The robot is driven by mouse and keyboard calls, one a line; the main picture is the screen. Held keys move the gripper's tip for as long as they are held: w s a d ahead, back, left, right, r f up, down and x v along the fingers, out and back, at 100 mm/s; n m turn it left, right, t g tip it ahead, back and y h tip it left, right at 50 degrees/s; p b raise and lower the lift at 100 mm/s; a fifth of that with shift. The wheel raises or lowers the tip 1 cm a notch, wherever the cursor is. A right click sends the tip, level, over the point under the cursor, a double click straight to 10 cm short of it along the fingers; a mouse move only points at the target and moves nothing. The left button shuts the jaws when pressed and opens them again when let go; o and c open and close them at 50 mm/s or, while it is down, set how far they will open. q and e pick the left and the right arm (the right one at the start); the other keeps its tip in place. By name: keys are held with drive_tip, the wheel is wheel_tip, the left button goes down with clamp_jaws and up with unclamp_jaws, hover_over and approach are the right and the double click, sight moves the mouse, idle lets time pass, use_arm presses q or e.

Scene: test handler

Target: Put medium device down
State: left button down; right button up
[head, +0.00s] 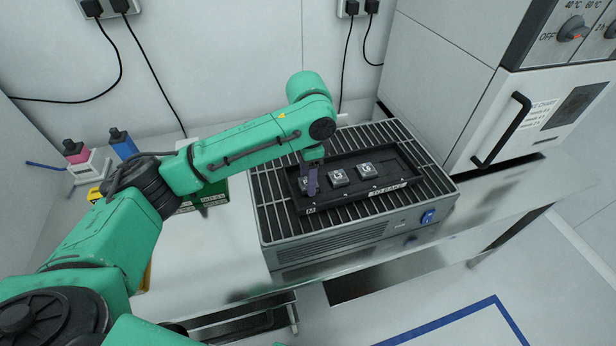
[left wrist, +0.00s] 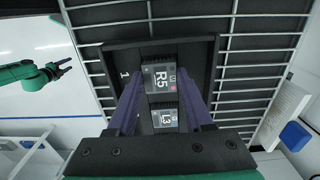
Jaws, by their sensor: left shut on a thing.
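My left gripper (head: 311,188) points down at the left end of a black tray (head: 386,195). It is shut on a small dark device with a grey label reading R5, seen between the fingertips in the left wrist view (left wrist: 159,77). The held device is in or just over the tray; contact with its floor cannot be told. Two more devices sit in the tray, a middle one (head: 338,177) and a right one (head: 367,170). A device marked L3 (left wrist: 164,118) shows beside the held one. My right gripper (left wrist: 64,66) appears open and empty, away from the tray.
The tray, labelled TO BAKE, lies on a wire rack (head: 273,214) on top of a grey unit with a blue switch (head: 428,217). A white oven with a black handle (head: 502,130) stands to the right. Bottles (head: 122,144) stand at the left. Bare counter lies in front.

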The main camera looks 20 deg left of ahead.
use_arm(q)
drive_tip(key=shift+a+f, duration=0.1)
drive_tip(key=shift+f, duration=0.2)
drive_tip(key=shift+f, duration=0.1)
drive_tip(key=shift+f, duration=0.1)
